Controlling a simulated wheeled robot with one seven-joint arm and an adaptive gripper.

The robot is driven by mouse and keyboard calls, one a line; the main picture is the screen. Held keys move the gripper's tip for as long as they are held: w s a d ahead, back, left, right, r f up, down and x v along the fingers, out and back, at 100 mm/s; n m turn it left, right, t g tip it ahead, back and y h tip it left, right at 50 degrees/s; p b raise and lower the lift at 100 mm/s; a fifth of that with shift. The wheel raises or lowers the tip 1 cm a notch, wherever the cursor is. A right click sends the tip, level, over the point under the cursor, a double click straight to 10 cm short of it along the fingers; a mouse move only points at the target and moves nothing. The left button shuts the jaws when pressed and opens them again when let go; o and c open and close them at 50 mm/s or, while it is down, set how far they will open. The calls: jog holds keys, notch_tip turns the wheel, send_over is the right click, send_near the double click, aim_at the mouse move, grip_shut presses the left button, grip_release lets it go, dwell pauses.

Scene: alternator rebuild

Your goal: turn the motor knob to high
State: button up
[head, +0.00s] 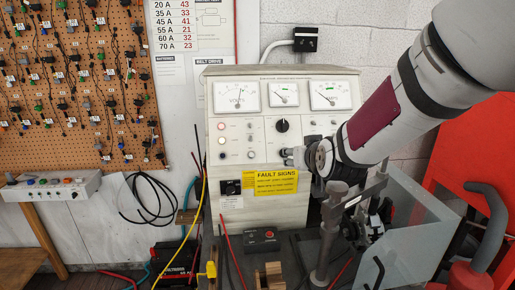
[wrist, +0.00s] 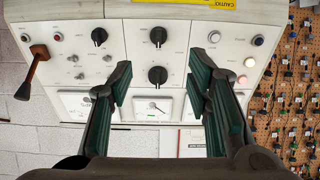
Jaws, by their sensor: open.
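The white test panel (head: 246,110) stands at the centre of the head view and appears upside down in the wrist view. A black knob (head: 282,125) sits below its middle meter; it also shows in the wrist view (wrist: 157,75). Two more black knobs, one in line with it (wrist: 158,36) and one to its left (wrist: 99,36), show in the wrist view. Labels are unreadable, so I cannot tell which is the motor knob. My gripper (head: 290,154) is open and empty in front of the panel. In the wrist view my fingers (wrist: 160,78) flank the meter-side knob, apparently without touching it.
A lever (wrist: 33,72) sticks out at the wrist view's left, beside small toggles. A yellow fault sign (head: 276,181) is on the lower panel. A metal stand (head: 329,232) and clear shield (head: 420,220) are under my arm.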

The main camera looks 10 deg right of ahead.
jog(key=shift+t, duration=0.3)
jog(key=x, duration=1.5)
jog(key=shift+w+r, duration=0.1)
jog(key=shift+w, duration=0.25)
jog(key=shift+d, duration=0.1)
grip_shut()
